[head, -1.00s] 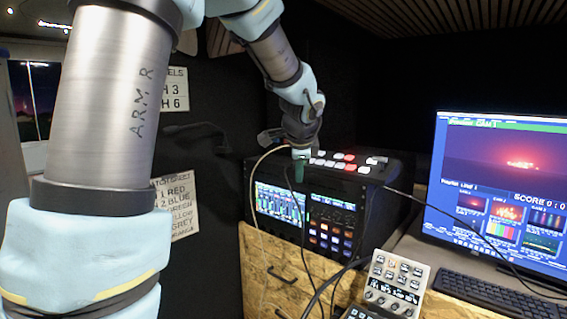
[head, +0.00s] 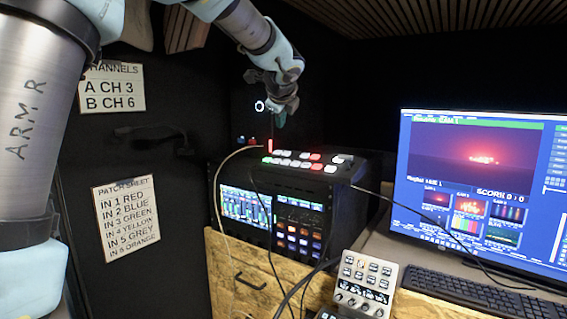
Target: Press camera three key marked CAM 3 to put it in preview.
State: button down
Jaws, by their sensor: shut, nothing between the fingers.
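The switcher panel (head: 305,161) lies on top of the black rack case, with rows of mostly white keys. Some keys glow red, and one at the left end of the near row glows green (head: 267,160). The key labels are too small to read, so I cannot tell which is CAM 3. My gripper (head: 280,120) is shut and empty, pointing down. It appears above the left part of the panel, clear of the keys in the picture.
The monitor (head: 480,185) at the right shows a red picture and small tiles. A keyboard (head: 480,292) and a small control box (head: 364,283) stand in front. Cables cross the rack front. Patch sheet (head: 126,218) and channel sign (head: 111,88) hang on the left wall.

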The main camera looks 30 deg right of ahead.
aim_at(286, 166)
jog(key=shift+w+d+f+b, duration=0.15)
jog(key=shift+d+f+b, duration=0.15)
jog(key=shift+f+b, duration=1)
jog(key=shift+w+d+f+b, duration=0.2)
jog(key=shift+d+f+b, duration=0.15)
jog(key=shift+f+b, duration=0.9)
jog(key=shift+w+d+f+b, duration=0.25)
jog(key=shift+f+b, duration=0.6)
jog(key=shift+f, duration=0.9)
jog(key=shift+s+f, duration=0.1)
jog(key=shift+d+f, duration=0.15)
jog(key=shift+f, duration=0.1)
jog(key=shift+f+b, duration=0.45)
jog(key=shift+b, duration=0.15)
jog(key=shift+r+p, duration=0.7)
jog(key=shift+r, duration=0.15)
jog(key=shift+r, duration=0.1)
jog(key=r+p, duration=0.1)
jog(key=a+r+p, duration=0.1)
jog(key=r, duration=0.1)
jog(key=r+p, duration=0.1)
jog(key=p, duration=0.1)
jog(key=shift+s+a+r, duration=0.15)
jog(key=shift+s+r, duration=0.15)
